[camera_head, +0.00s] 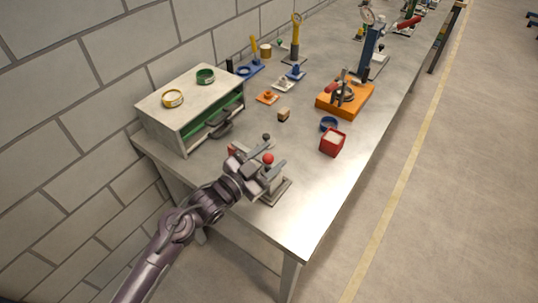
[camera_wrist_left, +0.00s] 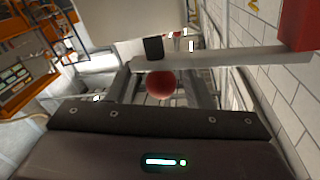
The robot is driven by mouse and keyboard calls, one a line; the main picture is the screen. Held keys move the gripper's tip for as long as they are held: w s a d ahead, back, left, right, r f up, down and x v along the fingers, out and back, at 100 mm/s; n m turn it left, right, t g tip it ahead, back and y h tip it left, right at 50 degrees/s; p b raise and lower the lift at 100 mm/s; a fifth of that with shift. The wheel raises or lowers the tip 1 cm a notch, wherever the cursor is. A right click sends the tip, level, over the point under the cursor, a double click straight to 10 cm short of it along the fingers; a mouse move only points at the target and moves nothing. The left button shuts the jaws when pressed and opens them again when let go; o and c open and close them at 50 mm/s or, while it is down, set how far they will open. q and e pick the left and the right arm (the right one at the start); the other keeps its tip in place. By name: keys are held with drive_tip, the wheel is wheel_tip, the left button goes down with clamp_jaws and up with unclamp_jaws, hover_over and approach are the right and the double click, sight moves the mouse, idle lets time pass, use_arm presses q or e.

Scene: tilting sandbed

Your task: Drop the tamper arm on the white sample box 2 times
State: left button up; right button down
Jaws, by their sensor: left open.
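The tamper stands at the near left of the bench, mostly behind my left gripper (camera_head: 266,164). Its grey base plate (camera_head: 276,192) shows below the gripper. A red ball knob (camera_head: 268,158) shows at the jaws; the wrist view has the red knob (camera_wrist_left: 161,86) between the two fingers, below a pale grey bar, seemingly the tamper arm (camera_wrist_left: 230,60). A black block (camera_wrist_left: 153,48) sits at the bar's left end and a red block (camera_wrist_left: 297,22) at its right. The left gripper is open. I cannot make out the white sample box. My right gripper is out of view.
A grey cabinet (camera_head: 160,122) with tape rolls on top stands against the wall. The bench's front right is clear.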

use_arm(q)
clamp_jaws()
idle(0.3)
